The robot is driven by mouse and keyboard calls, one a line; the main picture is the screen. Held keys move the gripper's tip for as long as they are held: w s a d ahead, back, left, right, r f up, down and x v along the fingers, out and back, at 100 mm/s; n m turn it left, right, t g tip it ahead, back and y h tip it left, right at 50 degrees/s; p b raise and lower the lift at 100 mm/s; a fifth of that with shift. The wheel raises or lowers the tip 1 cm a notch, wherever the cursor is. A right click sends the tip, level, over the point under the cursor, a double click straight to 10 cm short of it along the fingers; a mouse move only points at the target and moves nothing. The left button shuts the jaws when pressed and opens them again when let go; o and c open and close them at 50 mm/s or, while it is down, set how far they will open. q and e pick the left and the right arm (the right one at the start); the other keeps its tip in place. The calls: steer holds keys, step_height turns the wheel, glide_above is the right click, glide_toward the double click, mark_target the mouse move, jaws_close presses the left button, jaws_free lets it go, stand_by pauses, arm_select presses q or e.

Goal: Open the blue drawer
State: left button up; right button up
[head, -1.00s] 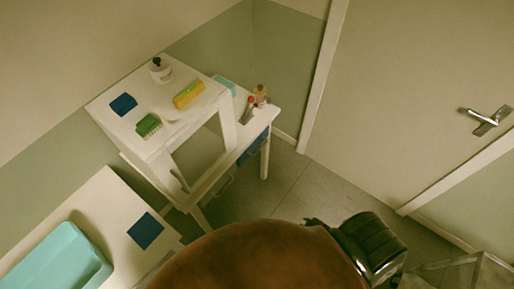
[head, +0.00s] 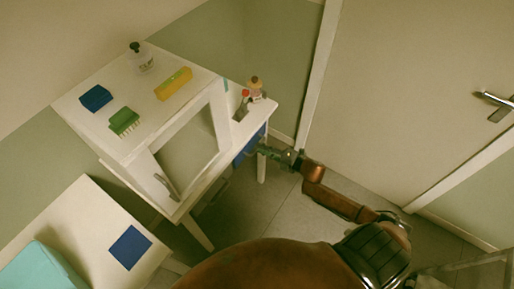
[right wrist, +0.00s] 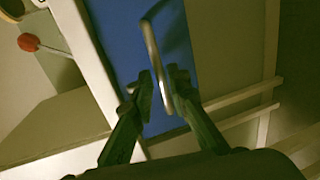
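The blue drawer (head: 248,146) is in the right end of the white table with the cabinet on it, and its front looks shut. In the right wrist view the blue front (right wrist: 119,31) fills the upper middle, with a metal loop handle (right wrist: 152,48) standing out from it. My right gripper (head: 262,150) is at the drawer front. In the right wrist view its two fingers (right wrist: 160,88) are apart, with the lower bar of the handle between them. I cannot tell whether either finger touches the handle. My left gripper is not in view.
On the white cabinet are a blue block (head: 96,97), a green brush (head: 124,122), a yellow item (head: 173,83) and a pump bottle (head: 142,60). Small bottles (head: 254,90) stand above the drawer. A door (head: 410,100) is at right. Floor in front is clear.

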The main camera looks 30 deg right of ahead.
steer(key=shift+x, duration=1.15)
steer(key=shift+f, duration=0.1)
steer(key=shift+c, duration=0.5)
jaws_close()
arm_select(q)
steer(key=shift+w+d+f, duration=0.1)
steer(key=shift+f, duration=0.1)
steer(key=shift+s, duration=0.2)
